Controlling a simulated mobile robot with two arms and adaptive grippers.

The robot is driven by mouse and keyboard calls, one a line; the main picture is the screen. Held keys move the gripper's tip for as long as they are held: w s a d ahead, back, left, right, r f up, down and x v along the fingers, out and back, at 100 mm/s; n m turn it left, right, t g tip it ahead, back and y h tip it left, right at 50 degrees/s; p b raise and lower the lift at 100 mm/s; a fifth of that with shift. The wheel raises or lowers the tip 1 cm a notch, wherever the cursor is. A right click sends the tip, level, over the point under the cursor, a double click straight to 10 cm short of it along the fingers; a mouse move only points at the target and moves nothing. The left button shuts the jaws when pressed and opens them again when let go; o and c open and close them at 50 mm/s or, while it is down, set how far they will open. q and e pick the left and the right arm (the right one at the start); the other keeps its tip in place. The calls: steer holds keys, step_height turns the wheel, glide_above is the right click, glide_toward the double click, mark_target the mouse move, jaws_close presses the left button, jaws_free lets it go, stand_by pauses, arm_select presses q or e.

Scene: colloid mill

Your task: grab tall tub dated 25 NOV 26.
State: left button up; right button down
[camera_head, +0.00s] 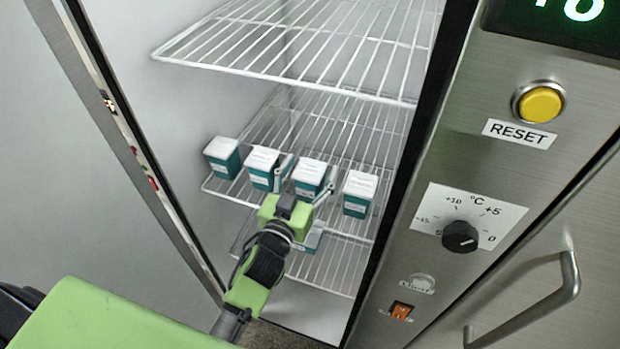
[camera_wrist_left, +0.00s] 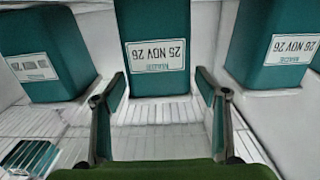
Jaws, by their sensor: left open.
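Several teal tubs with white lids stand in a row on the middle wire shelf of the open cabinet. The third from the left (camera_head: 309,175) is between the fingers of my left gripper (camera_head: 305,183). In the left wrist view, a tub (camera_wrist_left: 155,45) with a label reading 25 NOV 26 is centred ahead of the open, empty left gripper (camera_wrist_left: 160,105). The right-hand tub (camera_wrist_left: 272,50) there has a label that seems to read 26 NOV 26. The left-hand tub's (camera_wrist_left: 48,52) label is too blurred to read. My right gripper is not in view.
The tubs at either side (camera_head: 263,165) (camera_head: 360,191) stand close to my left gripper. An empty wire shelf (camera_head: 300,45) is above and a lower shelf (camera_head: 340,262) below, with a teal-and-white item (camera_head: 311,241) on it. The control panel (camera_head: 465,215) edges the opening on the right.

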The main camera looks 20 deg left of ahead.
arm_select(q)
steer(key=c, duration=1.5)
steer(key=shift+r, duration=0.1)
steer(key=shift+c, duration=0.2)
steer(key=shift+w+r, duration=0.1)
